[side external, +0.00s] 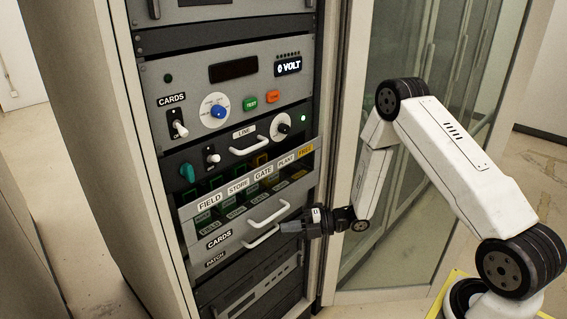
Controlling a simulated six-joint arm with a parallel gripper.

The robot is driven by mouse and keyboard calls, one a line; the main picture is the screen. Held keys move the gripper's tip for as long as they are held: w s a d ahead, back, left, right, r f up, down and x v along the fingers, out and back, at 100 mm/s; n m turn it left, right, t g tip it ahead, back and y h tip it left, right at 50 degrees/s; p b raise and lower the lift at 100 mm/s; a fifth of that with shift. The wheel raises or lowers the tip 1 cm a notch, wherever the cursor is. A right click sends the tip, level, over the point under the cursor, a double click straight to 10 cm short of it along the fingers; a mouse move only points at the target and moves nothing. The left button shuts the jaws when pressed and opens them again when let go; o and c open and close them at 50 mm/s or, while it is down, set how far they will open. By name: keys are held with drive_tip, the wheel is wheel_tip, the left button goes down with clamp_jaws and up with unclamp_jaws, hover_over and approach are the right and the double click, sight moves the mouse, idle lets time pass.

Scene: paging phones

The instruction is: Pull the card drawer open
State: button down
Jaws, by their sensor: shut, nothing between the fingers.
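The card drawer (240,222) is a grey front with a CARDS label and a pale bar handle (268,214), low in the rack. I cannot tell how far out the drawer stands. My gripper (286,227) is shut and empty, pointing left in front of the rack, by the right end of the drawer. Its tips are close to the handles in the picture; contact cannot be made out.
A PATCH drawer with its own handle (260,238) sits just below. Above are a LINE panel with a handle (250,146) and a VOLT panel (235,88) with switches and knobs. A glass door (400,190) stands right of the rack, behind my arm.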

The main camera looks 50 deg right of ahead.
idle(0.4)
drive_tip(key=c, duration=0.6)
unclamp_jaws()
drive_tip(key=shift+c, duration=0.2)
drive_tip(key=shift+d, duration=0.1)
drive_tip(key=v, duration=0.7)
drive_tip(key=shift+s+d, duration=0.25)
